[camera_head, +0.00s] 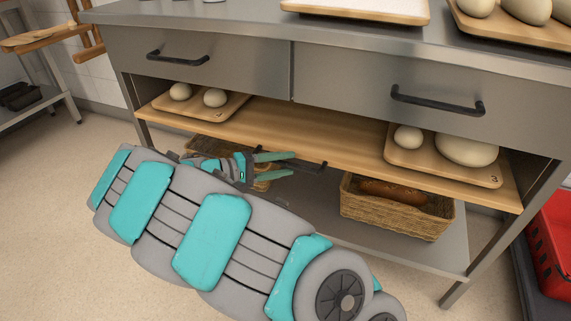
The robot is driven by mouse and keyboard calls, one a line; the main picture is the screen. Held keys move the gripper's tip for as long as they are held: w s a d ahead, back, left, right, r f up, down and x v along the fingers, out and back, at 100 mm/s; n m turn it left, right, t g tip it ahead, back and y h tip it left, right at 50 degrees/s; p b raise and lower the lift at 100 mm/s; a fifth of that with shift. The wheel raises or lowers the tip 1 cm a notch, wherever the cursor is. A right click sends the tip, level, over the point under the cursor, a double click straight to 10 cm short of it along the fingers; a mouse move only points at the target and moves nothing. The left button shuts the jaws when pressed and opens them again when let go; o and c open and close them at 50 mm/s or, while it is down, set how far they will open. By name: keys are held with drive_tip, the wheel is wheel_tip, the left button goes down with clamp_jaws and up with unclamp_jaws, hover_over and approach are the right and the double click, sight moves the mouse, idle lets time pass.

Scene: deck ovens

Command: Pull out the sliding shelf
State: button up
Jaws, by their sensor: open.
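The sliding shelf (318,133) is a light wooden board under the two grey drawers of a steel table. A dark handle (308,167) sits at the middle of its front edge. The shelf bears a small board with two dough balls (214,97) at left and a board with dough pieces (466,150) at right. My gripper (284,165) is open, with two teal fingers pointing right toward the handle, close to its left end. I cannot tell whether the fingers touch or straddle the handle. My arm hides part of the lower area.
A wicker basket with bread (397,208) stands on the lower steel shelf (310,214). Another basket (262,184) is partly hidden behind my gripper. Drawers with black handles (436,103) are above. A red crate (553,245) is at right. The floor at left is clear.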

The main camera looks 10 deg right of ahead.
drive_tip(key=shift+d, duration=0.35)
drive_tip(key=shift+c, duration=0.2)
clamp_jaws()
idle(1.0)
